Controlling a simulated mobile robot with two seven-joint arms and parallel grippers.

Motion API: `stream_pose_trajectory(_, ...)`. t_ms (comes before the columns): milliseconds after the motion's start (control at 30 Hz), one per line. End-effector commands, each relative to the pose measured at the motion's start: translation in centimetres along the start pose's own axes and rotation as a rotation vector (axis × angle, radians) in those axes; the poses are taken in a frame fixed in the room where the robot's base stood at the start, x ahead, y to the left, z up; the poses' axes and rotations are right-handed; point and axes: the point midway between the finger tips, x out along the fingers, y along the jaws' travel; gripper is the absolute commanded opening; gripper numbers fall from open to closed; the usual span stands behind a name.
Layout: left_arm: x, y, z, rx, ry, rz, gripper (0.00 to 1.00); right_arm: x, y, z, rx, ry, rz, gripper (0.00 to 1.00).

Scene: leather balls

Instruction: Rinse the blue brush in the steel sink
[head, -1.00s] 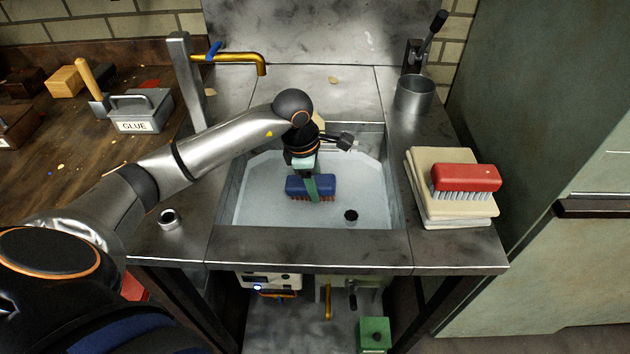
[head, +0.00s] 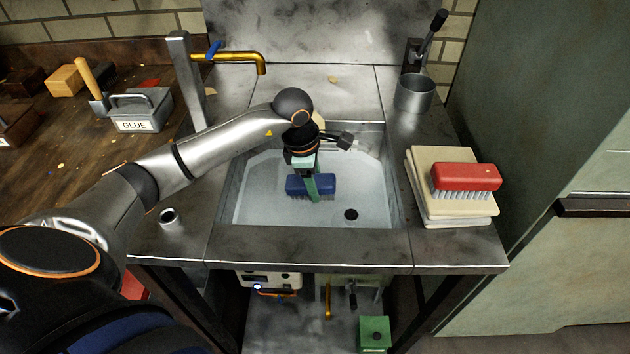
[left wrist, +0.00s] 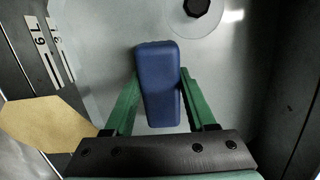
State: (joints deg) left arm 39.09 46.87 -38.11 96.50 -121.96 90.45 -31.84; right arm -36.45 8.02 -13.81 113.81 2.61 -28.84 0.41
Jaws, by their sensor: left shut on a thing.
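The blue brush (head: 324,184) is in the steel sink (head: 310,237), over the pale basin that looks filled with water. My left gripper (head: 312,186) is shut on it, with green fingers on both sides of its back. The wrist view shows the blue back (left wrist: 160,85) between the two fingers (left wrist: 158,98). The bristles are now hardly visible below the block; I cannot tell exactly how deep they are. The dark drain (head: 351,214) lies to the right of the brush. My right gripper is not in view.
A brass tap (head: 240,57) stands behind the sink at left. A red brush (head: 466,177) rests on folded cloths (head: 455,212) to the right. A metal cup (head: 414,95) is at back right, a glue caddy (head: 138,113) on the left bench. The front rim is mostly clear.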

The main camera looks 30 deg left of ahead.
Motion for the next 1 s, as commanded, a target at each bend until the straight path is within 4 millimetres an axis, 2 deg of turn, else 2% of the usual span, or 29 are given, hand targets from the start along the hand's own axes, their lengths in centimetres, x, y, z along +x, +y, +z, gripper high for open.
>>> stream_pose_trajectory(333, -2.4, 0.3, 0.4, 0.001, -0.001, 0.001, 0.11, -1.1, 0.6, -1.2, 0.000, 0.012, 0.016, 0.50)
stream_pose_trajectory(1000, -7.7, 0.9, 1.3, 0.000, 0.000, 0.002, 0.11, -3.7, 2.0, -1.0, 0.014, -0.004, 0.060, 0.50)
